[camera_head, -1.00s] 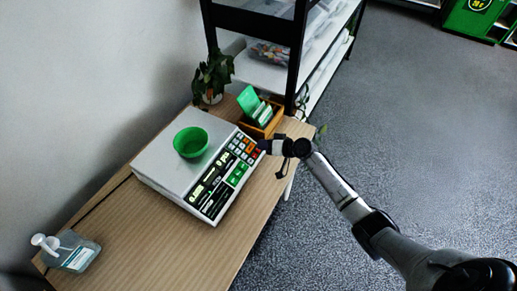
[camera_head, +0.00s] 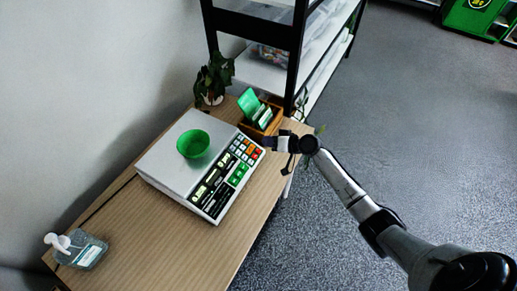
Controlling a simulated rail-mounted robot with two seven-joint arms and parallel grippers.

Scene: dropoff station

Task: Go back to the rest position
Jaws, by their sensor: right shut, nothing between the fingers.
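My right gripper (camera_head: 271,143) is shut and empty. It is at the right edge of the scale's keypad, over the table's right side; I cannot tell its exact height. My right arm reaches in from the lower right. A green bowl (camera_head: 193,144) stands upright on the flat top of the white scale (camera_head: 165,160), apart from the gripper. My left gripper is not in view.
The wooden table (camera_head: 150,235) carries a pump bottle (camera_head: 80,250) at the near left. A potted plant (camera_head: 213,78) and a wooden box with green cards (camera_head: 262,116) stand at the back. A black-framed shelf (camera_head: 297,50) rises behind. The floor (camera_head: 420,150) at right is clear.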

